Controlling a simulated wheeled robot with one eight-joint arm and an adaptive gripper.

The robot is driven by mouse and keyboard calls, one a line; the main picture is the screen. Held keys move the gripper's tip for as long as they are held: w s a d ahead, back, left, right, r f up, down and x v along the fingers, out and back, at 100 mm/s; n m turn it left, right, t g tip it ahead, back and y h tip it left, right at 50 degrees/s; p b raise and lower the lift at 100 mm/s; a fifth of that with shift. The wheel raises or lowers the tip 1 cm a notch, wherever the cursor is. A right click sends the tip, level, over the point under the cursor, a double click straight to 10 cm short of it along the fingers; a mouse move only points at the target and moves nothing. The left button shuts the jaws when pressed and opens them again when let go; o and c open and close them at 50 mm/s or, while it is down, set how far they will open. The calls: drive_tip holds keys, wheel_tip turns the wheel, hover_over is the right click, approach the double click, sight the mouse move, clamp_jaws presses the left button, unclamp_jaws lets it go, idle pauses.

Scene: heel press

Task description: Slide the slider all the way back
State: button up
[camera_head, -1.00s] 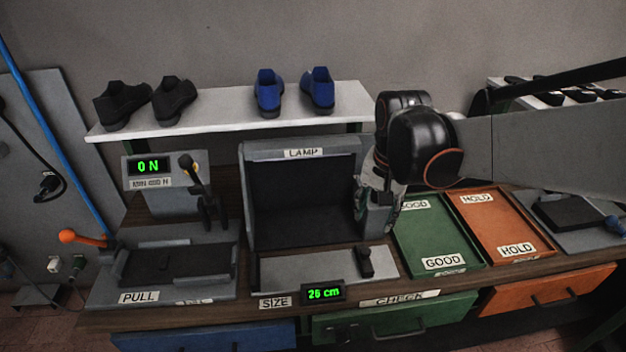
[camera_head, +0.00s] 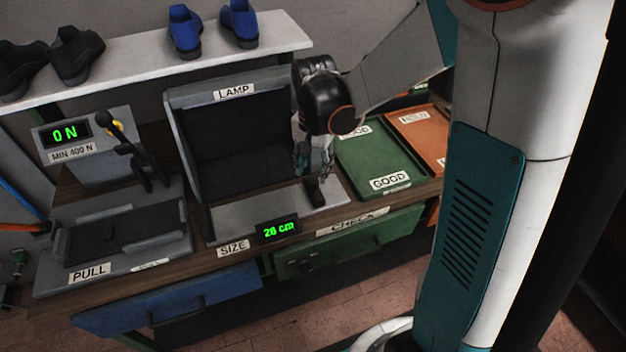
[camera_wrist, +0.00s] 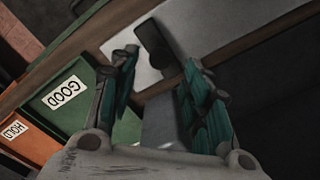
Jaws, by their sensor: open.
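The slider is a small black block (camera_head: 314,192) at the right end of the grey size plate (camera_head: 262,212). In the wrist view the slider (camera_wrist: 154,42) stands out against the pale plate (camera_wrist: 190,25). My gripper (camera_head: 313,168) hangs right by the slider at the plate's right end. In the wrist view my gripper (camera_wrist: 160,68) is open, with one green-padded finger on each side of the slider's line. The slider lies just beyond the fingertips. I cannot tell whether a finger touches it.
The dark lamp box (camera_head: 235,130) stands behind the plate. The green GOOD tray (camera_head: 375,165) and orange HOLD tray (camera_head: 420,125) are to the right. The pull station (camera_head: 120,225), with its lever, is to the left. A shoe shelf (camera_head: 140,70) is at the back.

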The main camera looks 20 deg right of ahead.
sight(314, 181)
drive_tip(key=shift+f+b, duration=0.55)
drive_tip(key=shift+f, duration=1.75)
